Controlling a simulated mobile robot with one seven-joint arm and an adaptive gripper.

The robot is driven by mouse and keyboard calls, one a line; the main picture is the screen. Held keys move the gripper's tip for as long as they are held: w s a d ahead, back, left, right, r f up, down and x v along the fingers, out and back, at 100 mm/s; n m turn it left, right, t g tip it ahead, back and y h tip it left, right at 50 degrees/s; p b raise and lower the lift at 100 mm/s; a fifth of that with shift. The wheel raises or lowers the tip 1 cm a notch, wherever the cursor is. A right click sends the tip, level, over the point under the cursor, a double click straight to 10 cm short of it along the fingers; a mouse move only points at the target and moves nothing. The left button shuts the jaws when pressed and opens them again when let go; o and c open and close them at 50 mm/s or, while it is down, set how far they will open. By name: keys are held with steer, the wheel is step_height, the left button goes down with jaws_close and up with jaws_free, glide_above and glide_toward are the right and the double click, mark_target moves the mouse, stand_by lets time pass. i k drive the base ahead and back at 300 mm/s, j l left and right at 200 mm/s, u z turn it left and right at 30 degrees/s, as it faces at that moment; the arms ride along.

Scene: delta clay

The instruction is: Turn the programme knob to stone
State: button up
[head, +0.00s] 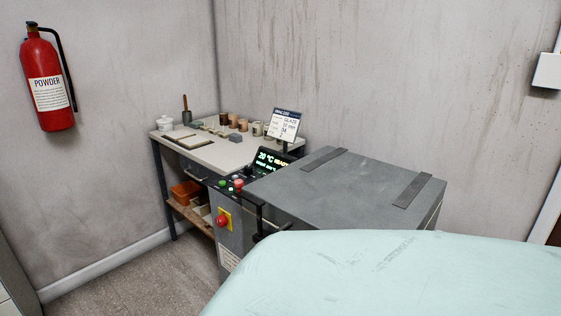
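The grey kiln (330,180) stands right of centre with its flat lid down and two dark straps across the top. Its control panel (229,187) is at the front left, with small green and red buttons. The programme knob is too small to make out among these controls, so its setting cannot be read. A display (272,160) behind the buttons reads 20 °C and what looks like READY. My gripper is not in view.
A red emergency button (222,221) sits on the kiln's front. A card (287,125) reading GLAZE stands behind. A workbench (208,152) with pots and tools adjoins the kiln. A fire extinguisher (48,85) hangs left. Floor (165,270) is clear at front left.

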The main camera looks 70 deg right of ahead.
mark_target(248, 169)
steer(key=i+l+z, duration=0.1)
steer(key=i+z, duration=0.15)
steer(key=z, duration=0.2)
steer(key=i+z, duration=0.25)
steer(key=z, duration=0.2)
steer(key=i+z, duration=0.25)
steer(key=z, duration=0.25)
steer(key=i+l+z, duration=0.1)
steer(key=i+z, duration=0.8)
